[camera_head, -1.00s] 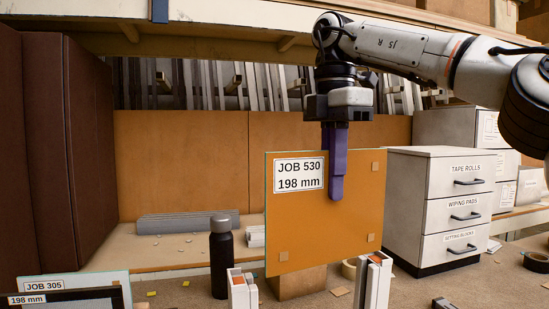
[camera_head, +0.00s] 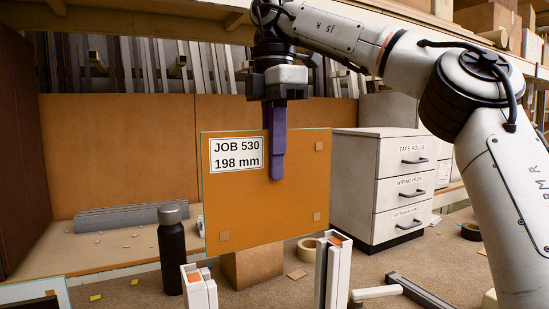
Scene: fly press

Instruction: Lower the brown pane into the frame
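The brown pane (camera_head: 240,205) hangs upright near the middle, with a JOB 530, 198 mm label and small tan pads at its corners. My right gripper (camera_head: 277,165) comes down from above, its purple fingers shut on the pane's upper edge; the finger behind the pane is hidden. The frame shows as two pale uprights with orange inside their tops, a left upright (camera_head: 199,290) and a right upright (camera_head: 331,275). The pane's lower edge appears near the height of their tops; I cannot tell whether it touches them. The frame's lower part is cut off. My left gripper is out of view.
A dark bottle (camera_head: 171,250) stands left of the pane. A wooden block (camera_head: 252,268) and tape roll (camera_head: 307,250) are behind the frame. A drawer cabinet (camera_head: 350,185) stands to the right. A grey bar (camera_head: 422,293) lies at lower right. Another labelled pane's corner (camera_head: 35,291) shows at lower left.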

